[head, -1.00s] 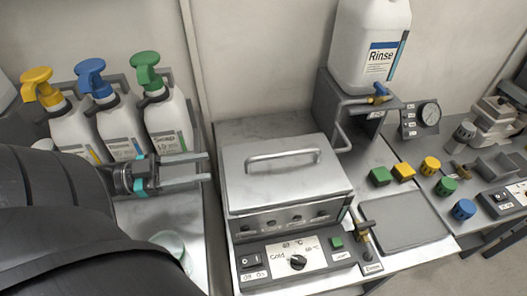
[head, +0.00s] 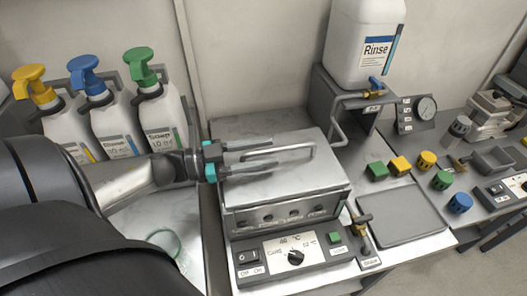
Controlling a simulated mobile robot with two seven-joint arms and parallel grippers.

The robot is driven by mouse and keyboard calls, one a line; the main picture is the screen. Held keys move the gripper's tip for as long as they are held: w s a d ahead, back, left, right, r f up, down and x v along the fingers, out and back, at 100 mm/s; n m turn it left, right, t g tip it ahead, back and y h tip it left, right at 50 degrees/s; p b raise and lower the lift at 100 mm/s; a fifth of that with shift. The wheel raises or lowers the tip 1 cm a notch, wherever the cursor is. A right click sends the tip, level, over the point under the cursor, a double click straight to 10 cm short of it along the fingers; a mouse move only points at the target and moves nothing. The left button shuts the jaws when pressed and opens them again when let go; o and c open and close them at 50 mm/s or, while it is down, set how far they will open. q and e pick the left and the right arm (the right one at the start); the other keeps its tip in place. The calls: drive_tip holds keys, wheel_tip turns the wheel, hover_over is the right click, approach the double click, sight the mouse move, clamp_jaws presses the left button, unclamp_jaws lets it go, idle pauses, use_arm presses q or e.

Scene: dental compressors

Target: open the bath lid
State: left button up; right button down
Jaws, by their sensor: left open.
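The bath is a metal box in the middle of the head view, with a control panel (head: 296,256) on its front. Its flat bath lid (head: 300,186) is closed. My right gripper is not in view.
Pump bottles (head: 115,122) with yellow, blue and green heads stand at the back left. A Rinse canister (head: 364,45) sits on a raised stand behind right. Right of the bath are a grey plate (head: 402,214), several coloured knobs and blocks, and a gauge (head: 427,110).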

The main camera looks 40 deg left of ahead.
use_arm(q)
drive_tip(key=shift+w+d, duration=0.1)
drive_tip(key=shift+w, duration=0.05)
clamp_jaws()
idle(0.4)
idle(1.0)
